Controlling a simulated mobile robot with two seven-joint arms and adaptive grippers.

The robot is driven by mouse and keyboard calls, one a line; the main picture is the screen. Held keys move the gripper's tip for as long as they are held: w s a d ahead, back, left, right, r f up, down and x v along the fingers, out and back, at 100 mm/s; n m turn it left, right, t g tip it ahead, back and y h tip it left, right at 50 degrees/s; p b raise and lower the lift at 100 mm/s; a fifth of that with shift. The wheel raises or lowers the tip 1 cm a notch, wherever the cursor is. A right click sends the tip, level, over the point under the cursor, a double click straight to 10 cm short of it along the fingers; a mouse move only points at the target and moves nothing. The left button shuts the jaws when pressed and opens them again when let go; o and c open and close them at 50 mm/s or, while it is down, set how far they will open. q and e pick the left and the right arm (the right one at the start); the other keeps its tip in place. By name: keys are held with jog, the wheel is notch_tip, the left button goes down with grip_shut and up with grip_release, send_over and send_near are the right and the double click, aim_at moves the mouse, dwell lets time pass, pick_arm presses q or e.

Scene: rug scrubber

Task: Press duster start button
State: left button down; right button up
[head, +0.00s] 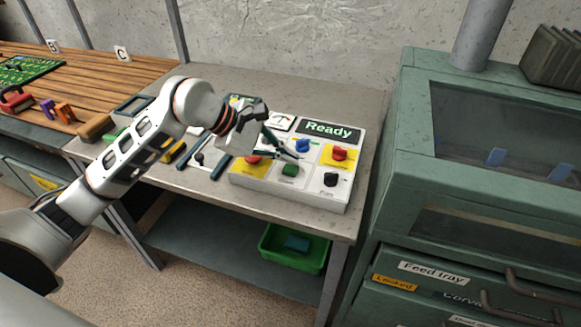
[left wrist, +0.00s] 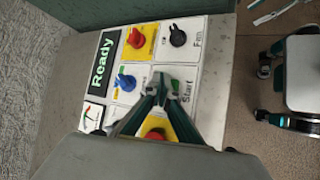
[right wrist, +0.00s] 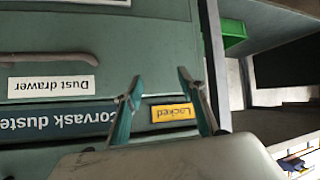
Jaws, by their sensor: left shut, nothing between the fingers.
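The white control box (head: 318,193) stands on the grey table with its "Ready" display (head: 331,131) lit. The green start button (head: 290,170) is on its front row; in the left wrist view it shows partly behind the fingertips, beside the label "Start" (left wrist: 187,92). My left gripper (head: 299,158) is shut and empty, its tips just over or at the green button; I cannot tell whether they touch. It also shows in the left wrist view (left wrist: 163,92). My right gripper (right wrist: 160,76) is open and empty in front of the duster cabinet's drawers (right wrist: 45,115).
Blue (head: 303,145), red (head: 340,153) and black (head: 331,180) controls sit around the green button. Another red one (head: 254,159) is near the left gripper. The green cabinet (head: 475,190) stands right of the table. A green bin (head: 292,255) is on the lower shelf.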

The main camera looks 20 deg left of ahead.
dwell(0.8)
pick_arm(q)
jog(key=shift+f, duration=0.1)
jog(key=shift+f+b, duration=0.35)
jog(key=shift+f, duration=0.05)
jog(key=shift+f+b, duration=0.35)
jog(key=shift+f, duration=0.15)
dwell(0.7)
jog(key=shift+r, duration=0.1)
jog(key=shift+r+p, duration=0.55)
jog(key=shift+r, duration=0.3)
jog(key=shift+r, duration=0.1)
